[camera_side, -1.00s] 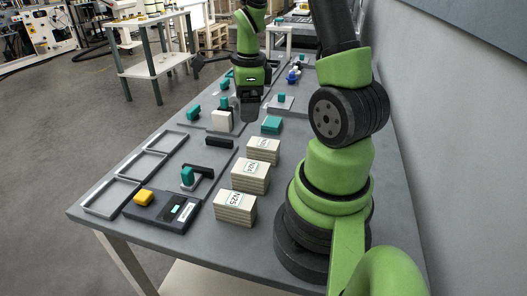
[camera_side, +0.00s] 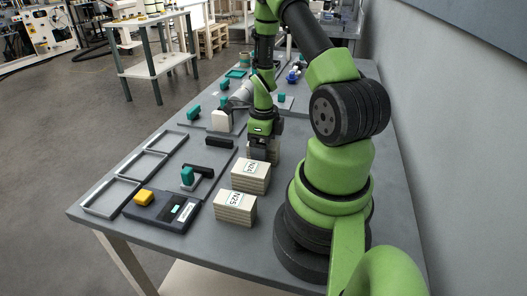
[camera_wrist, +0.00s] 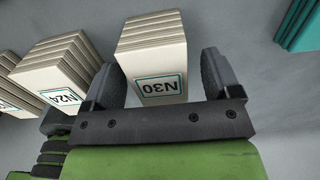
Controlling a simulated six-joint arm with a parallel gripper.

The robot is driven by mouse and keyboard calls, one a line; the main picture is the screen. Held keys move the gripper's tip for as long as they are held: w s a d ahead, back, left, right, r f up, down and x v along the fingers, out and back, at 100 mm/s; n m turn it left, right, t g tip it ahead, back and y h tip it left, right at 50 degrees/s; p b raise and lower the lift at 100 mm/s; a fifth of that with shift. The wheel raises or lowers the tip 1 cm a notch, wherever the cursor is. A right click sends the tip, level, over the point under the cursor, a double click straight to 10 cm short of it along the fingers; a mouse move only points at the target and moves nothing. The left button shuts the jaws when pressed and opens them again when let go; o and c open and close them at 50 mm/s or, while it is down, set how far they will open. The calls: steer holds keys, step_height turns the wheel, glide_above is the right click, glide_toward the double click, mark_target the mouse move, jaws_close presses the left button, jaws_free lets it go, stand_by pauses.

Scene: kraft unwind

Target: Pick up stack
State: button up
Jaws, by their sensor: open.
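The stack labelled N30 (camera_wrist: 154,62) is a block of cream sheets on the grey table. In the wrist view it sits between the two fingers of my open gripper (camera_wrist: 160,78), with a finger on each side. I cannot tell whether the fingers touch it. In the side view my gripper (camera_side: 262,156) is low over this stack and hides most of it. The stack labelled N24 (camera_side: 250,176) stands beside it and also shows in the wrist view (camera_wrist: 60,72). The stack labelled N25 (camera_side: 235,208) is nearest the front.
A teal block (camera_wrist: 301,28) lies to the right in the wrist view. Empty grey frames (camera_side: 112,198) line the table's left edge.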

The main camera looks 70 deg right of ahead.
steer(key=shift+f, duration=0.9)
steer(key=c, duration=1)
